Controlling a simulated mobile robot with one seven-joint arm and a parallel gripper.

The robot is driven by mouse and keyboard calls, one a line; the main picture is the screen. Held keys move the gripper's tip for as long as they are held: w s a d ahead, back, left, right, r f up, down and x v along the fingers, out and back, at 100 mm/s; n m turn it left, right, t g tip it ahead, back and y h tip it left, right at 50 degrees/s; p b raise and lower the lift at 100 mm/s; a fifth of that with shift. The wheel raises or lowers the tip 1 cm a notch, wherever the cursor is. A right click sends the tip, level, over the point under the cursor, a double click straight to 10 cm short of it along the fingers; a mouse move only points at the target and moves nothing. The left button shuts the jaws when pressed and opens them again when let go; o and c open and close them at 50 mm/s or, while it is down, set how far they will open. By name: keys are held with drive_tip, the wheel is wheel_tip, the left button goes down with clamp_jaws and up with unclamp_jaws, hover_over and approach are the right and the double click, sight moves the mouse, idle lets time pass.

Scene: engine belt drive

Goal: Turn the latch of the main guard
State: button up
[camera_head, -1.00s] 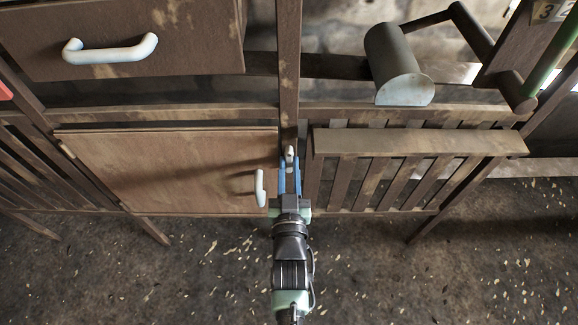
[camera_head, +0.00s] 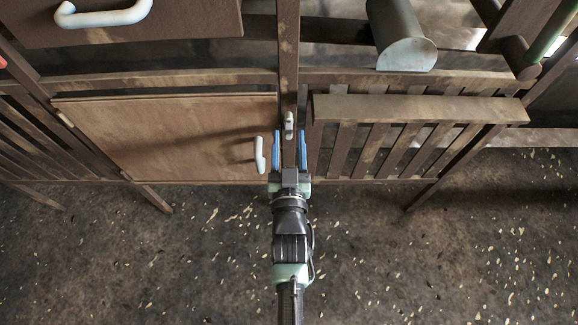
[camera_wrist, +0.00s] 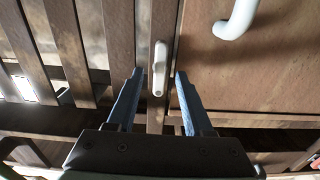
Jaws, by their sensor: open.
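The latch (camera_head: 289,124) is a small pale, upright piece on the brown middle post, between the slatted guard on the right and the panel door on the left. It also shows in the wrist view (camera_wrist: 159,68), hanging upright on the post just beyond my fingertips. My gripper (camera_head: 289,142) is open, its two blue fingers apart and empty. In the wrist view the fingertips (camera_wrist: 159,74) lie to either side of the latch's lower part, with a gap on each side. I cannot tell how far their tips are from the post.
The panel door (camera_head: 165,135) with a white handle (camera_head: 260,155) is close to the left of my gripper. The slatted guard (camera_head: 415,108) sticks out on the right. A grey cylinder (camera_head: 400,40) is above it. The floor below is free.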

drive_tip(key=s+p, duration=0.2)
drive_tip(key=s, duration=0.9)
